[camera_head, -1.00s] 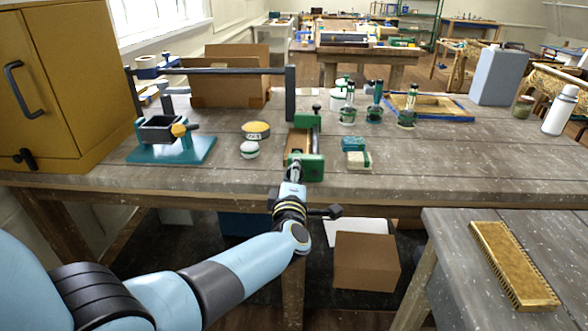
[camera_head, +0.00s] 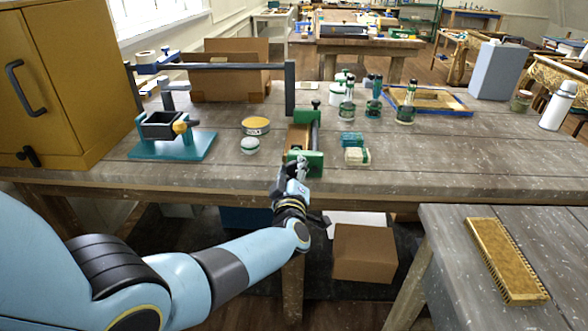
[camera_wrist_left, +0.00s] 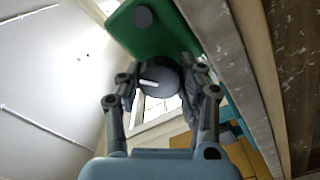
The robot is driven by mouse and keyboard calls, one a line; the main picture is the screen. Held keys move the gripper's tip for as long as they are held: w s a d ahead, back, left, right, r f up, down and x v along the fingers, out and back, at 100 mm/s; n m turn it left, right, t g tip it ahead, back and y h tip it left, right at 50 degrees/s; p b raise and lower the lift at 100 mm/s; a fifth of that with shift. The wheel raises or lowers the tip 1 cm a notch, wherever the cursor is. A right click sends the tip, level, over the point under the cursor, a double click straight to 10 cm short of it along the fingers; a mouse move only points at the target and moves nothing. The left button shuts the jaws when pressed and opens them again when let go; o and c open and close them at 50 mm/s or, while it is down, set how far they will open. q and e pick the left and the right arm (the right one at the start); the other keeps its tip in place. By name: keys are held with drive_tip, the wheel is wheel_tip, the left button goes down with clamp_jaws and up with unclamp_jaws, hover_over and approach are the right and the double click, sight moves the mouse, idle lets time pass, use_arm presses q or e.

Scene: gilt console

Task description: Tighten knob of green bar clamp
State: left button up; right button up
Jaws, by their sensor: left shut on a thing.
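The green bar clamp (camera_head: 313,129) lies on the wooden workbench (camera_head: 430,160), with its green end at the bench's front edge. A brown wooden strip (camera_head: 297,138) lies along it. My left gripper (camera_head: 292,174) is at this near end, in front of the bench edge. In the left wrist view, the black round knob (camera_wrist_left: 158,77) with a white mark sits below the green clamp end (camera_wrist_left: 150,38). My left gripper (camera_wrist_left: 160,86) has a finger on each side of the knob and is shut on it. In the head view the gripper mostly hides the knob. My right gripper is not in view.
A teal-based fixture (camera_head: 170,146), a yellow-topped tin (camera_head: 256,126) and a pale round pot (camera_head: 250,146) stand left of the clamp. A green-and-white block (camera_head: 354,152) and several bottles (camera_head: 375,98) stand right. A lower table with a brass brush (camera_head: 505,260) is at right.

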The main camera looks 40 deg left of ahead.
use_arm(q)
drive_tip(key=shift+s+d+f, duration=0.15)
drive_tip(key=shift+s+f, duration=0.1)
drive_tip(key=shift+f, duration=0.15)
drive_tip(key=o, duration=0.9)
drive_tip(key=shift+c, duration=0.2)
drive_tip(key=shift+o, duration=1.2)
drive_tip(key=shift+r, duration=0.15)
drive_tip(key=shift+o, duration=0.4)
drive_tip(key=shift+r, duration=0.2)
drive_tip(key=shift+w+r, duration=0.2)
drive_tip(key=shift+s, duration=0.1)
drive_tip(key=v, duration=0.8)
drive_tip(key=shift+f, duration=0.25)
